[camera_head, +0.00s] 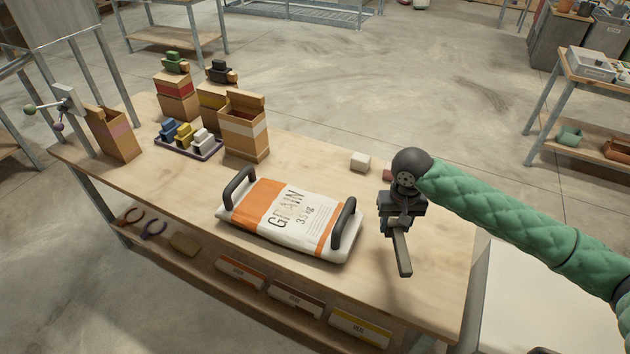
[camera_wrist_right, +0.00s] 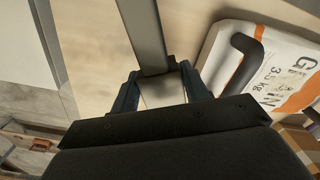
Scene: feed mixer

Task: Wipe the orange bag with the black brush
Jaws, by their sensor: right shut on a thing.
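The orange bag (camera_head: 290,218), orange and white with "GRAIN 3.5 kg" print and two dark handles, lies flat on the wooden table; part of it also shows at the right of the right wrist view (camera_wrist_right: 285,50). My right gripper (camera_head: 398,224) is to the right of the bag, apart from it, shut on the black brush (camera_head: 402,255). The brush shows as a long dark bar, running up from between the fingers in the right wrist view (camera_wrist_right: 143,32). Its bristles cannot be made out. My left gripper is out of view.
Cardboard boxes (camera_head: 245,128) and a purple-edged tray (camera_head: 190,150) with small scoop-like items stand at the back left. The bare tabletop (camera_head: 400,295) is clear front right.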

